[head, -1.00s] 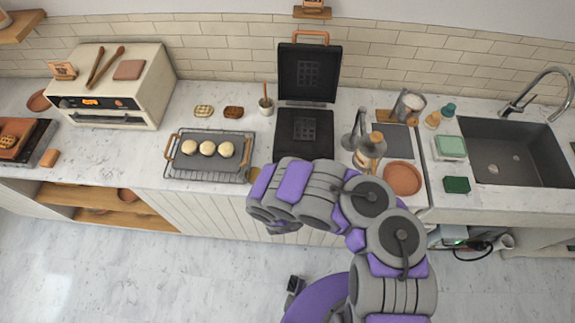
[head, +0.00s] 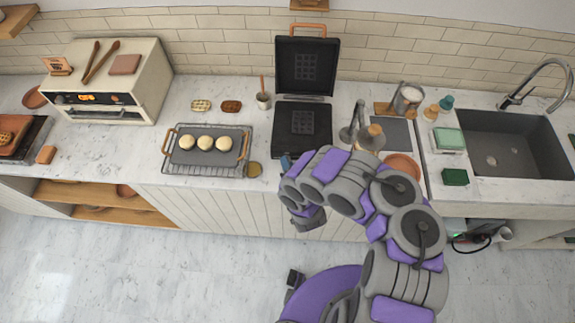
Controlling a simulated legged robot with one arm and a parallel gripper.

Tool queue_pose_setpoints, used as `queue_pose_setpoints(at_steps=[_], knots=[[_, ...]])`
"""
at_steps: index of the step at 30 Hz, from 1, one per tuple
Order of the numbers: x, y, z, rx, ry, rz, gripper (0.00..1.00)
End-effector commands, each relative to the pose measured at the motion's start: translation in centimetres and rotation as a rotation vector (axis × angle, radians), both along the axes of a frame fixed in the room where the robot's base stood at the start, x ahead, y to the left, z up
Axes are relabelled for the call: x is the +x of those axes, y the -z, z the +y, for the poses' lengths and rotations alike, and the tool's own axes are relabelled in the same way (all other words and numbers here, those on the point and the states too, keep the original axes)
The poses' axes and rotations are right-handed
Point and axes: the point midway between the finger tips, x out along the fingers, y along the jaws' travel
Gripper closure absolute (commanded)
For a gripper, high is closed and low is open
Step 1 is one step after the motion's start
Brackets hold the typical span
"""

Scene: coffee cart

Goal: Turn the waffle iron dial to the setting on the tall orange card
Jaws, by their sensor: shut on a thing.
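The waffle iron (head: 302,120) stands open on the counter, its black lid (head: 305,68) raised with an orange handle on top. My arm covers its front edge, where the dial is not visible. My gripper (head: 287,163) is at the iron's front left and mostly hidden by my wrist; only a small dark part shows. It is shut, with the hold itself out of sight. A wooden ledge (head: 309,4) on the wall is cut off by the top edge.
A rack with a grey tray (head: 205,158) holding three pale rounds is left of the iron. A small cup (head: 263,100) stands close to its left side. A grey lever device (head: 357,128), a terracotta plate (head: 402,166) and the sink (head: 510,140) are to the right.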

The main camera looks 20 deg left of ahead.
Motion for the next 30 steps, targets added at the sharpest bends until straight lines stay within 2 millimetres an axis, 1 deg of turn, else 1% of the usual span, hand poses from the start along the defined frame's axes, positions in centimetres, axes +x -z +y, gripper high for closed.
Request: queue_pose_setpoints(at_steps=[17, 18, 25, 30], knots=[[0.05, 0.09, -0.15, 0.028, 0.003, 0.009, 1.0], [0.05, 0.11, -0.16, 0.028, 0.003, 0.009, 0.66], [-0.03, 0.05, -0.17, 0.028, 0.002, 0.008, 0.44], [-0.06, 0.04, -0.2, 0.029, 0.002, 0.008, 0.44]])
